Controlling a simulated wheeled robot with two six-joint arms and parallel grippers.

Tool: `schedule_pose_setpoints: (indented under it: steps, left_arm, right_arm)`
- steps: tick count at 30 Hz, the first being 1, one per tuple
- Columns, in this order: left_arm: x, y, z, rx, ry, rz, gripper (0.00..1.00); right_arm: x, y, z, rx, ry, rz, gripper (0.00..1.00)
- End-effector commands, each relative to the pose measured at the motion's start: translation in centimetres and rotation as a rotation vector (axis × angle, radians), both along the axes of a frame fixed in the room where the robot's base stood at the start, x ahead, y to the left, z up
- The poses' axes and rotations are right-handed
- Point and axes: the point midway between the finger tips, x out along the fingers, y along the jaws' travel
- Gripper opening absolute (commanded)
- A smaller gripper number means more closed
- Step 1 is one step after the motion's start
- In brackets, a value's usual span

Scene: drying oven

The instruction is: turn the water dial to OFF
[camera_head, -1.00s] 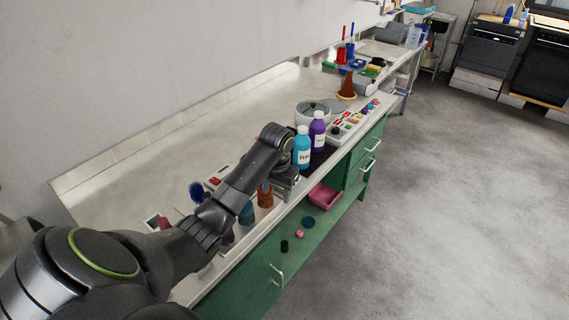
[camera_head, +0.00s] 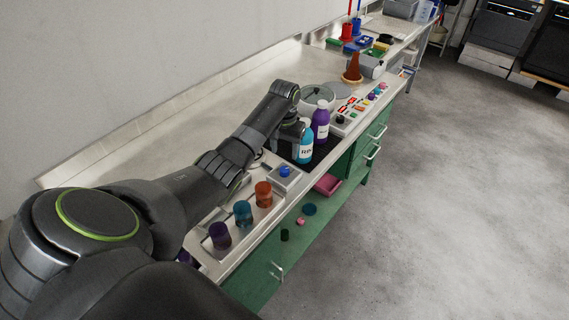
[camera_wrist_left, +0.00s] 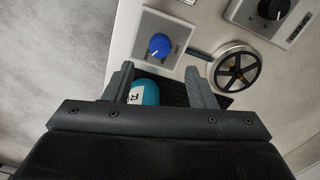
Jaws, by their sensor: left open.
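The blue dial (camera_head: 285,171) sits on a small pale plate on the counter, behind the coloured cups. In the left wrist view, the blue dial (camera_wrist_left: 159,46) lies just beyond the fingertips. My left gripper (camera_wrist_left: 158,75) is open, with the dial apart from both fingers. In the head view, my left gripper (camera_head: 298,130) is beside the teal bottle (camera_head: 306,148), partly hidden by its own wrist. My right gripper is out of view.
A spoked handwheel (camera_wrist_left: 236,67) and a black knob (camera_wrist_left: 272,8) are near the dial. A purple bottle (camera_head: 320,124) stands beside the teal one. Purple, teal and orange cups (camera_head: 263,194) line the counter's front. The counter by the wall is clear.

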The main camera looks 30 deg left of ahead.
Motion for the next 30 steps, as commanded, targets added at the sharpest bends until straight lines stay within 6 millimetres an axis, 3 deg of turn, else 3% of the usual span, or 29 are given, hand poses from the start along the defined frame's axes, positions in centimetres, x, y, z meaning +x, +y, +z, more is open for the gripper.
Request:
schedule_pose_setpoints:
  steps: [6, 12, 27, 30]
  left_arm:
    - [0.0, -0.1, -4.2, -0.001, 0.003, 0.001, 0.51]
    - [0.0, 0.0, -6.7, 0.000, 0.000, 0.000, 0.51]
    - [0.0, 0.0, -7.9, 0.001, -0.001, -0.001, 0.51]
    - [0.0, 0.0, -7.9, 0.001, -0.001, 0.000, 0.38]
  right_arm:
    - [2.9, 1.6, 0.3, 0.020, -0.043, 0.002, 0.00]
    - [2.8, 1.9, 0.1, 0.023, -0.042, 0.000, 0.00]
    - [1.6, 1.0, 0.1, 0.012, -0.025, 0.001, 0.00]
    - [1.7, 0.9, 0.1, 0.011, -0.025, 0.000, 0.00]
